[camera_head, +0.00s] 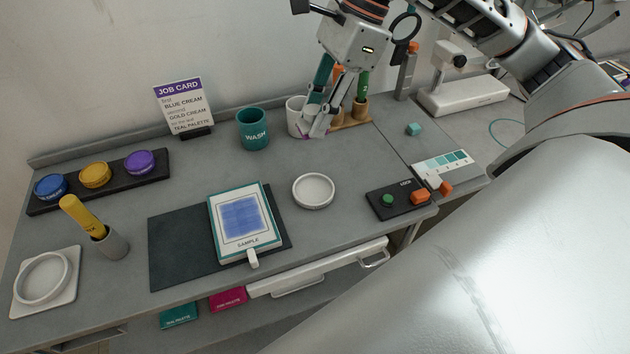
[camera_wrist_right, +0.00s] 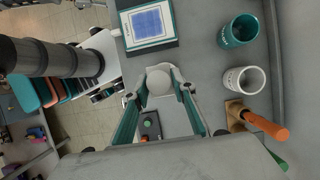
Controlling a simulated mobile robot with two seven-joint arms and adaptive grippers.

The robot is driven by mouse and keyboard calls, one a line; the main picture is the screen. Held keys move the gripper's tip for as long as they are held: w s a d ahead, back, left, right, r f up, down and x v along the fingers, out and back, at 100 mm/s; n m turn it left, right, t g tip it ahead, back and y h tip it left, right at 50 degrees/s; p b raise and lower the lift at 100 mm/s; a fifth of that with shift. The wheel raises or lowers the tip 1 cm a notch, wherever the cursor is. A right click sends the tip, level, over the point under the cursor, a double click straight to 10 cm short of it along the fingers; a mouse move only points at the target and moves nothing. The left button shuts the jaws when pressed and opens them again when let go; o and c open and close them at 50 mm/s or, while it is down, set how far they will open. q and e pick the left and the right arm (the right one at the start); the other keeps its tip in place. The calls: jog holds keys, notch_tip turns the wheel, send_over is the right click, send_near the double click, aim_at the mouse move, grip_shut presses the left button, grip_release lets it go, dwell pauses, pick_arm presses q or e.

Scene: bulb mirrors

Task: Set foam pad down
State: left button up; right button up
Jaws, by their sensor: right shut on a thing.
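My right gripper (camera_head: 318,128) is above the back of the table, in front of the white cup (camera_head: 294,114). It is shut on a small pale round thing (camera_wrist_right: 160,80), which looks like the foam pad, between the fingertips (camera_wrist_right: 160,84) in the right wrist view. In the head view the fingers mostly hide the pad; a thin purple edge shows at their tips. A shallow white round dish (camera_head: 313,205) lies on the table, nearer the front. My left gripper is not in view.
The teal WASH cup (camera_head: 253,130) stands left of the gripper. A wooden holder (camera_head: 352,123) with handled tools is close on its right. The SAMPLE board (camera_head: 216,228) lies on a dark mat (camera_head: 175,255). A black switch panel (camera_head: 378,204) is at the right. Grey table around the dish is clear.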

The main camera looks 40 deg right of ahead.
notch_tip(320, 180, down, 17)
jog(key=shift+r, duration=0.1)
dwell(0.3)
jog(key=shift+b, duration=0.3)
jog(key=shift+f, duration=0.2)
jog(key=o, duration=0.8)
jog(key=shift+r, duration=0.1)
jog(key=v, duration=1.2)
jog(key=shift+r, duration=0.1)
jog(key=shift+s, duration=0.1)
